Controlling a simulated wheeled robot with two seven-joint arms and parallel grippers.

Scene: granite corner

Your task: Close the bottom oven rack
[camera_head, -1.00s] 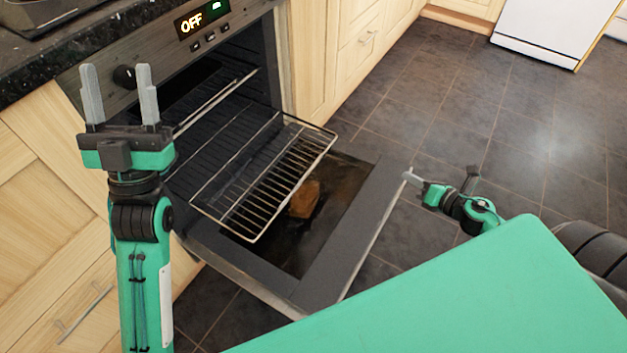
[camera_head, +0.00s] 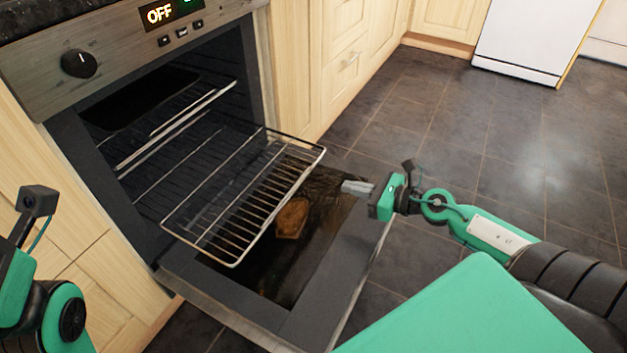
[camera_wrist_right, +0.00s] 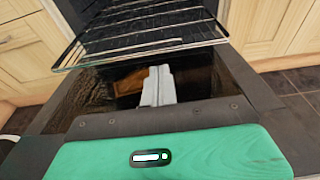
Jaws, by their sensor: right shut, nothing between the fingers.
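The bottom oven rack (camera_head: 243,200) is a wire shelf pulled partly out of the oven, over the lowered door. Its front part also shows at the top of the right wrist view (camera_wrist_right: 150,38). My right gripper (camera_head: 346,187) is shut and empty, above the open door and to the right of the rack's front edge, apart from it. Its closed fingers show in the right wrist view (camera_wrist_right: 157,86). Only part of my left arm shows at the left edge; its fingers are out of the picture.
The oven door (camera_head: 330,270) lies open with a brown patch showing in its glass. An upper rack (camera_head: 175,125) sits inside the oven. Wooden cabinets (camera_head: 310,60) flank the oven. The tiled floor to the right (camera_head: 480,150) is clear.

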